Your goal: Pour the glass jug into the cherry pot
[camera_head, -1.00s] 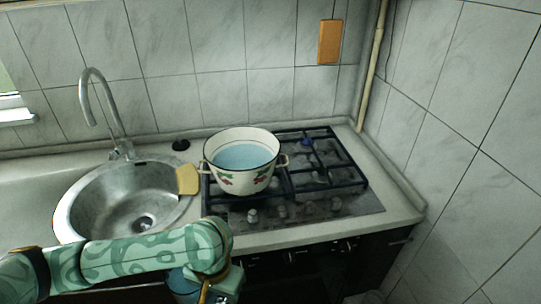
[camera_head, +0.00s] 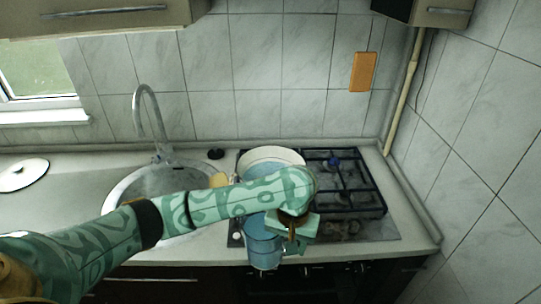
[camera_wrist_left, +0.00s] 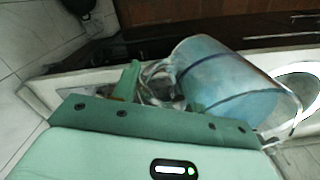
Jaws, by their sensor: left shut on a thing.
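The white cherry pot (camera_head: 272,154) stands on the left part of the stove. My left arm crosses in front of it and hides all but its upper rim and inside. My left gripper (camera_head: 297,226) is shut on the glass jug (camera_head: 262,245), at its right side. The jug is bluish and looks about upright, in front of the pot at the stove's front edge. In the left wrist view the jug (camera_wrist_left: 226,82) lies beyond the gripper (camera_wrist_left: 158,92), with its handle between the fingers. My right gripper is out of view.
The black stove grates (camera_head: 345,185) are bare to the right of the pot. A steel sink with a tall faucet (camera_head: 150,125) is on the left, with a yellow sponge-like thing (camera_head: 219,180) at its edge. A white lid (camera_head: 22,174) lies far left.

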